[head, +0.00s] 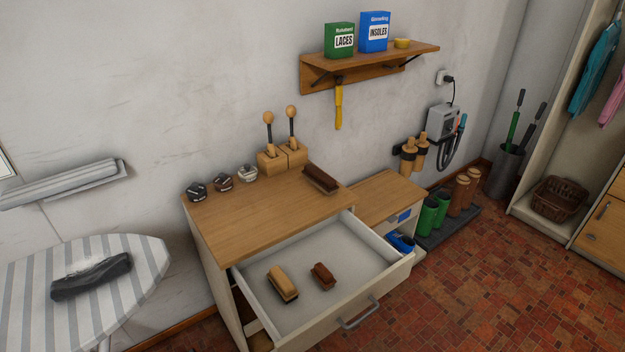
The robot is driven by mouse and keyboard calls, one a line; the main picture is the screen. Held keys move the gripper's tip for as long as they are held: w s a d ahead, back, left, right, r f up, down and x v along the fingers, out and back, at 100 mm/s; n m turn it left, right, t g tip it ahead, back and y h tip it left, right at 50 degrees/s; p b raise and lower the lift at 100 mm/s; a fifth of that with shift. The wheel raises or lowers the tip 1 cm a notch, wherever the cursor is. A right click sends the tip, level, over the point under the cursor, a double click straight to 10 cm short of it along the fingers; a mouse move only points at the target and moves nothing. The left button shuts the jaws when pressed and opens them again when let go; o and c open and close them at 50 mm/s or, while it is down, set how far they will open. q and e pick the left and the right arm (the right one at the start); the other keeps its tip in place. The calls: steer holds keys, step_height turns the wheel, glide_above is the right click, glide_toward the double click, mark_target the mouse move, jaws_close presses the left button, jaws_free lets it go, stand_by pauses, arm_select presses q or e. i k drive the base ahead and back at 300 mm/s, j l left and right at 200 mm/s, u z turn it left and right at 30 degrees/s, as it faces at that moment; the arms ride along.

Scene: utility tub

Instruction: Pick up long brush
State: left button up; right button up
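A long dark brown brush (320,179) lies on the wooden top of the cabinet, near its right back edge. Two shorter brushes lie in the cabinet's open drawer (318,245): a tan one with dark bristles (282,283) and a smaller reddish-brown one (323,276). Nothing covers these brushes. Neither of my grippers is in view.
Several round tins (222,182) and a wooden block holder (282,156) with two knobbed sticks stand on the cabinet top (255,215). The open drawer juts out over the tiled floor. A striped ironing board (140,262) with a dark object stands at left.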

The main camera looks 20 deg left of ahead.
mark_target(327, 185)
steer(key=i+l+u, duration=0.2)
steer(key=u, duration=0.2)
steer(key=i+l+u, duration=0.2)
steer(key=l+u, duration=0.25)
steer(key=i+l+u, duration=0.1)
steer(key=l, duration=0.35)
steer(key=i+l, duration=0.2)
steer(key=l, duration=0.25)
steer(key=i+l+u, duration=0.15)
steer(key=l, duration=0.25)
steer(key=i+l, duration=0.1)
steer(key=l, duration=0.35)
steer(key=i+l+u, duration=0.15)
steer(key=l, duration=0.35)
steer(key=k, duration=0.05)
